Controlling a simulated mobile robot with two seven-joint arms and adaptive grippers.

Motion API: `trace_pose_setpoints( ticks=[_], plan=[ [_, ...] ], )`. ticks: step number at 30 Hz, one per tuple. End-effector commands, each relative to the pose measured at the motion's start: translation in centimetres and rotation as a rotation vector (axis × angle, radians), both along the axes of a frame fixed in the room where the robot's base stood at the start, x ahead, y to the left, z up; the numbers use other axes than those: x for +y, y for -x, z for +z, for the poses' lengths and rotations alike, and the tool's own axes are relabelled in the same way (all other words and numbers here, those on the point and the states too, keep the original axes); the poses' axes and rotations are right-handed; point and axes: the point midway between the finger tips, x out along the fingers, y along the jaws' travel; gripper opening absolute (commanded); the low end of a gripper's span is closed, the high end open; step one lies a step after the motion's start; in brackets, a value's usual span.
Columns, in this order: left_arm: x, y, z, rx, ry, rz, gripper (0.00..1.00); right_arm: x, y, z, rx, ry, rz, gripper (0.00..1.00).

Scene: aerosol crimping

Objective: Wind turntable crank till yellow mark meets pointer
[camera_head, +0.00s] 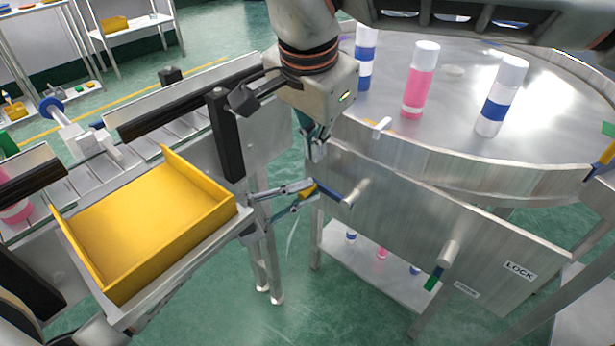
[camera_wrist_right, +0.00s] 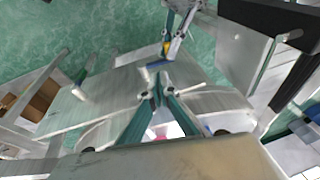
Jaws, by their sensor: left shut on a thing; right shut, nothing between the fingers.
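The round steel turntable (camera_head: 455,135) fills the right of the head view. On the panel below it is a crank (camera_head: 331,194) with a blue arm beside a short metal shaft. My left gripper (camera_head: 305,189) is shut on the crank's yellow end; the fingers partly hide it. The crank also shows in the right wrist view (camera_wrist_right: 160,63). My right gripper (camera_head: 316,150) is shut and empty, above the crank and close to the turntable's near rim. A small white tab (camera_head: 382,125), possibly the pointer, lies at that rim. A yellow patch (camera_head: 607,152) shows at the far right edge; I cannot tell whether it is the mark.
Pink and blue-banded cans (camera_head: 419,80) stand on the turntable. A green-handled lever (camera_head: 434,279) sits on the panel near the LOCK label (camera_head: 520,270). A yellow tray (camera_head: 150,230) stands at the left beside a conveyor. A lower shelf (camera_head: 375,270) holds several cans.

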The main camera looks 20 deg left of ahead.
Motion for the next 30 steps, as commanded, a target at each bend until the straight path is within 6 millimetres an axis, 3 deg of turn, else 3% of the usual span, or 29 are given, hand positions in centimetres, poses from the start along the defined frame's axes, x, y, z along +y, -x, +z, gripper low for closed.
trace_pose_setpoints(
  ticks=[3,8,24,30],
  plan=[
    [-0.7,0.1,-0.2,0.0,-0.004,-0.007,0.0,0.3,0.1,1.5,-0.028,0.011,0.066,0.0],
    [-0.7,0.1,-0.2,0.001,-0.003,-0.007,0.0,0.5,-0.1,1.2,-0.034,0.016,0.091,0.0],
    [-0.6,0.2,-0.3,0.002,-0.004,-0.007,0.0,1.1,-3.1,-8.2,-0.03,0.014,0.088,0.0],
    [-0.6,0.1,-0.3,0.003,-0.004,-0.006,0.0,2.2,-3.5,-10.3,-0.032,0.014,0.088,0.0]
  ],
)
